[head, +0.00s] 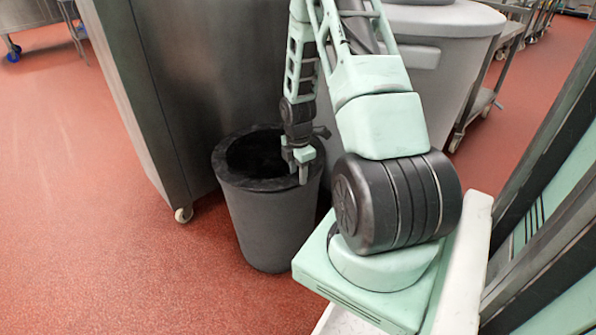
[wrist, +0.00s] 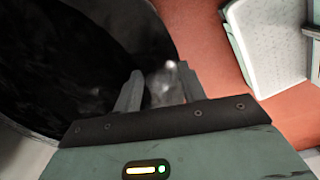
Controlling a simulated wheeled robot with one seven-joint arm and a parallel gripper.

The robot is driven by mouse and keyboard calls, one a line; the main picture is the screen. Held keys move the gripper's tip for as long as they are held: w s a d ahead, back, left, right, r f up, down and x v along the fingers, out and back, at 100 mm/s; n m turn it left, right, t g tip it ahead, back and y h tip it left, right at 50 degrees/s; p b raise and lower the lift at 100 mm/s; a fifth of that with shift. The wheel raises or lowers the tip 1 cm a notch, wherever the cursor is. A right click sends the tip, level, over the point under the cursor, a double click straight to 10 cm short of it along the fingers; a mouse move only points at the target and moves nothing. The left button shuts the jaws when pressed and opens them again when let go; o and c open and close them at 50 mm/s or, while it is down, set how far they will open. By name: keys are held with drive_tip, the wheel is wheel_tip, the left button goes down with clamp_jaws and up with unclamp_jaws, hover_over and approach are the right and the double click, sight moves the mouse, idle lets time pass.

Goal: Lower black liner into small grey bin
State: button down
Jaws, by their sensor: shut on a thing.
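The small grey bin (head: 262,219) stands upright on the red floor beside the steel cabinet. The black liner (head: 254,157) shows as dark film inside its mouth and along its rim; in the wrist view the liner (wrist: 75,50) fills much of the upper left. My gripper (head: 303,175) is at the right part of the bin's rim, pointing down. In the wrist view my gripper (wrist: 160,88) has its two fingers a little apart, shut on the liner's edge. The bottom of the liner is lost in the dark.
A steel cabinet (head: 190,90) on casters stands directly behind and left of the bin. A large grey lidded bin (head: 445,85) is behind my arm. A cart (head: 485,100) stands at the back right. The red floor (head: 100,230) at left is clear.

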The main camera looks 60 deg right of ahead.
drive_tip(key=shift+f, duration=0.5)
idle(0.5)
drive_tip(key=shift+c, duration=1.6)
unclamp_jaws()
wheel_tip(320, 180, up, 7)
drive_tip(key=p, duration=0.7)
drive_tip(key=shift+r, duration=0.1)
wheel_tip(320, 180, up, 17)
drive_tip(key=p, duration=0.4)
drive_tip(key=shift+r, duration=0.15)
